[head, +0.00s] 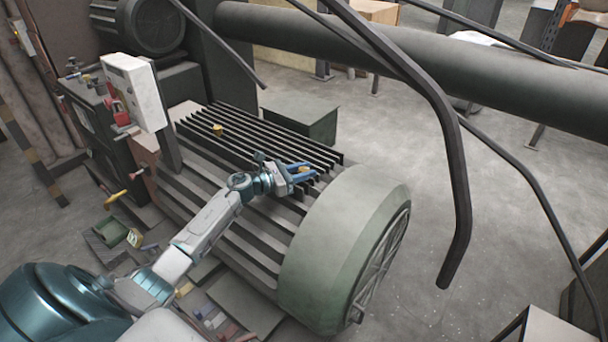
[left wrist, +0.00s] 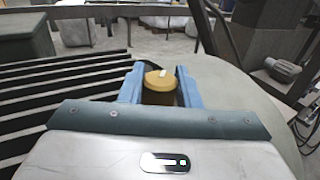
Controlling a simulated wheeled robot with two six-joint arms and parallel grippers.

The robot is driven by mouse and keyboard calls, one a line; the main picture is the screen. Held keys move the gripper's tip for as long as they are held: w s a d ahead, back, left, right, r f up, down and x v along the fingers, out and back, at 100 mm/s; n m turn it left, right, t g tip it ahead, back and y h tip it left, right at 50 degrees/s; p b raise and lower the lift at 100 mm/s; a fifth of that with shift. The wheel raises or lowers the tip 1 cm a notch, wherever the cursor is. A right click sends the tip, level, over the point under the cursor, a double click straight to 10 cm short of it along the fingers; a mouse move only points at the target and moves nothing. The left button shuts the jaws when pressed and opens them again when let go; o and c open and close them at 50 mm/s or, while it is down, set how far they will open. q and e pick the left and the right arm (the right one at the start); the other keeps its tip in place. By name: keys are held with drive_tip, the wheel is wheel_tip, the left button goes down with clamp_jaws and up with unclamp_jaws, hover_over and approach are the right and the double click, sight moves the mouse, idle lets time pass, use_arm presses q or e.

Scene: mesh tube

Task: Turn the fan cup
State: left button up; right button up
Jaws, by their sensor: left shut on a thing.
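The fan cup is a small yellow-brown round cap with a pale mark on top, seen best in the left wrist view (left wrist: 160,80). In the head view, the cup (head: 304,169) shows as a small yellow spot on the ribbed top of the machine, near its rounded green end housing (head: 335,245). My left gripper (head: 299,170) reaches over the ribs, and its blue fingers are shut on the cup, one on each side. The fingers hide the sides of the cup. My right gripper is not in view.
Another small yellow cap (head: 217,129) stands farther back on the dark ribs (head: 250,140). A white box with red parts (head: 134,92) rises at the left. A bent dark bar (head: 458,190) hangs at the right.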

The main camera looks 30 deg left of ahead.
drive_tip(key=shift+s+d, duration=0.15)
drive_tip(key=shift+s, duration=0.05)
use_arm(q)
drive_tip(key=o, duration=1)
drive_tip(key=shift+c, duration=0.2)
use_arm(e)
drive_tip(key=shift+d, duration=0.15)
use_arm(q)
drive_tip(key=v, duration=0.2)
drive_tip(key=b+v, duration=0.1)
drive_tip(key=v, duration=0.1)
drive_tip(key=b+v, duration=0.1)
drive_tip(key=shift+s+a+f, duration=0.2)
drive_tip(key=shift+s+f, duration=0.05)
drive_tip(key=shift+s, duration=0.1)
drive_tip(key=b+v, duration=0.1)
drive_tip(key=v, duration=0.2)
drive_tip(key=shift+s+a+b, duration=0.2)
drive_tip(key=shift+s+b, duration=0.1)
drive_tip(key=shift+s+a+r, duration=0.15)
drive_tip(key=shift+s+a, duration=0.1)
drive_tip(key=shift+s, duration=0.2)
drive_tip(key=shift+s+a+r, duration=0.1)
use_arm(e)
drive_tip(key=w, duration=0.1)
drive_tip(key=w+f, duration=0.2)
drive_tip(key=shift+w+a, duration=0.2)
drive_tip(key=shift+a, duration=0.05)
